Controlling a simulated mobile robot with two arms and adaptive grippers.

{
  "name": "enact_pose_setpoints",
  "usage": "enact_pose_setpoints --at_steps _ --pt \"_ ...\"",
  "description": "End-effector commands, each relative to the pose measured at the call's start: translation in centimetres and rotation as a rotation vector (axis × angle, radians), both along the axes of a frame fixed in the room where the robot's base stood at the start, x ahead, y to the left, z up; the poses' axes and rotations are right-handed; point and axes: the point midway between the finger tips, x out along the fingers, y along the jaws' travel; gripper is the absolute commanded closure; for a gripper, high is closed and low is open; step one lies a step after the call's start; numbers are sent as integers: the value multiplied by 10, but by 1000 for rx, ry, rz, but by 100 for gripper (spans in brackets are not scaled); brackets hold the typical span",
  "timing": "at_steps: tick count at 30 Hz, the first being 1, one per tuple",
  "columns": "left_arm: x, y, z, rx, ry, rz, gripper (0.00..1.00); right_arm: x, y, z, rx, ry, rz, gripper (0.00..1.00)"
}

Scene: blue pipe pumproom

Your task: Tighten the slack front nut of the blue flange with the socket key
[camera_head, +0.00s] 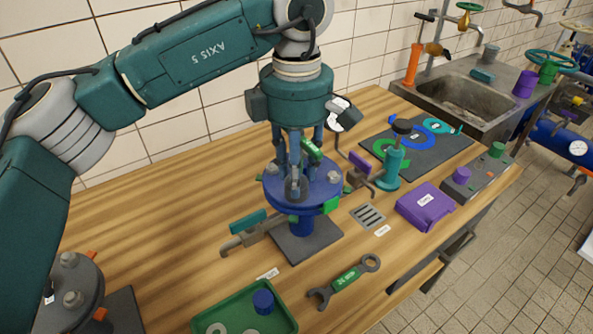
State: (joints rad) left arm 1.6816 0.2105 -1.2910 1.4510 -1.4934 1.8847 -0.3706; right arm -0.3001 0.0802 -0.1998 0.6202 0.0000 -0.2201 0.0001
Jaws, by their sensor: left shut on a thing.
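The blue flange (330,195) stands on a blue stem over a dark square base plate (308,242). A few nuts or bolt heads show around its rim. My left gripper (297,172) points straight down over the flange, its fingers shut on what looks like the socket key, with a green labelled part (312,149) showing between them. A grey, socket-like end (296,188) reaches down at the flange's front edge. It covers the front nut, so I cannot tell how it is seated. My right gripper is not in view.
A green-handled spanner (345,280) lies in front, near a green tray (247,308) with a blue cup-like part. A teal-handled tool (248,221) lies left of the flange. A teal pump-like tool (393,166), a purple box (425,205) and a dark mat (449,153) are to the right.

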Motion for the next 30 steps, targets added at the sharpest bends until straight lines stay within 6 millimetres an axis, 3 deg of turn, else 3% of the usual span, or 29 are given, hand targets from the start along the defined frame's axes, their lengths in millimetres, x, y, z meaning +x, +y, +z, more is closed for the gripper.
enact_pose_setpoints --at_steps 22,30 --pt "0 0 34 0 -2 -1 100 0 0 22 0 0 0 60" --pt "0 0 36 0 -1 -1 100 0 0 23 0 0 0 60"
